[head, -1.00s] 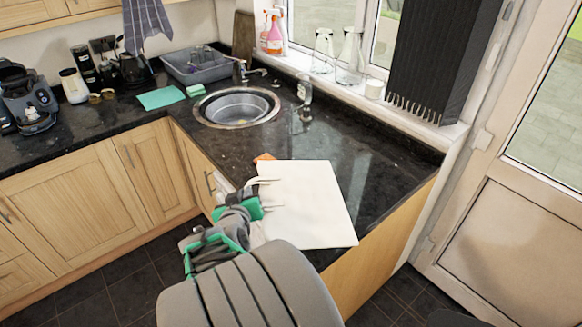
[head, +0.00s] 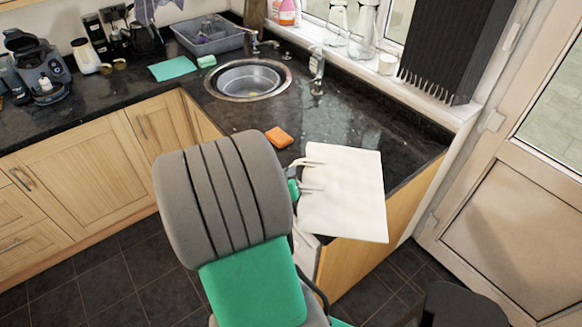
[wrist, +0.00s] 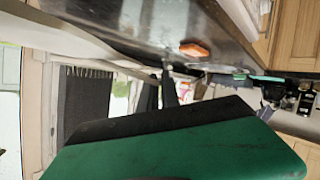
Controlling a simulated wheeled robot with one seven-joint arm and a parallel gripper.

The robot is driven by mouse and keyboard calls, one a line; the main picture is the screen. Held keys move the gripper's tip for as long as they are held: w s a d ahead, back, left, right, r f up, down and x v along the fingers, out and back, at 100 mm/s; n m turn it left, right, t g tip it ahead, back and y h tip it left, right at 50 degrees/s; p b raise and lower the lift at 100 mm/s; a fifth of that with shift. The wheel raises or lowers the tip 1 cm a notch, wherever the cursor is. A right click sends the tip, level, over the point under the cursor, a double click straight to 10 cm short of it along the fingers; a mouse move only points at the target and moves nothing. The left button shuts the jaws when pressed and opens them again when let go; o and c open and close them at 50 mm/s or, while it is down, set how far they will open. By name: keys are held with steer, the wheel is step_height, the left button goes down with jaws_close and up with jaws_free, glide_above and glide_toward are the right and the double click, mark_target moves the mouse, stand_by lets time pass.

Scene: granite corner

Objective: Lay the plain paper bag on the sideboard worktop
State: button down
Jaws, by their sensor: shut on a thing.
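The plain paper bag (head: 348,200) is a flat, off-white sheet-like shape at the right end of the dark granite worktop (head: 352,125). My gripper (head: 314,176) is shut on the bag's left edge, with its pale fingers showing against it. The bag's lower part reaches out past the worktop's front edge. I cannot tell whether the bag touches the surface or hangs just above it. In the wrist view, a green and black part of my own fills the lower middle, and the bag is not clear there.
The sink (head: 248,80) and tap (head: 317,70) are behind. Glass bottles (head: 363,30) stand on the windowsill. Bare worktop lies behind the bag.

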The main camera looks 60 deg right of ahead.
steer(key=w+d+f+b, duration=0.1)
steer(key=d+f, duration=0.1)
steer(key=w+d+f+b, duration=0.1)
steer(key=d+f+b, duration=0.1)
steer(key=d+f, duration=0.1)
steer(key=w+d+f+b, duration=0.2)
steer(key=shift+w+d+f, duration=0.1)
steer(key=shift+d+f, duration=0.05)
steer(key=shift+d, duration=0.15)
steer(key=f+b, duration=0.2)
steer(key=f, duration=0.2)
steer(key=shift+w+d+b, duration=0.3)
steer(key=shift+d+b, duration=0.1)
steer(key=shift+r, duration=0.15)
steer(key=c, duration=1.9)
jaws_free()
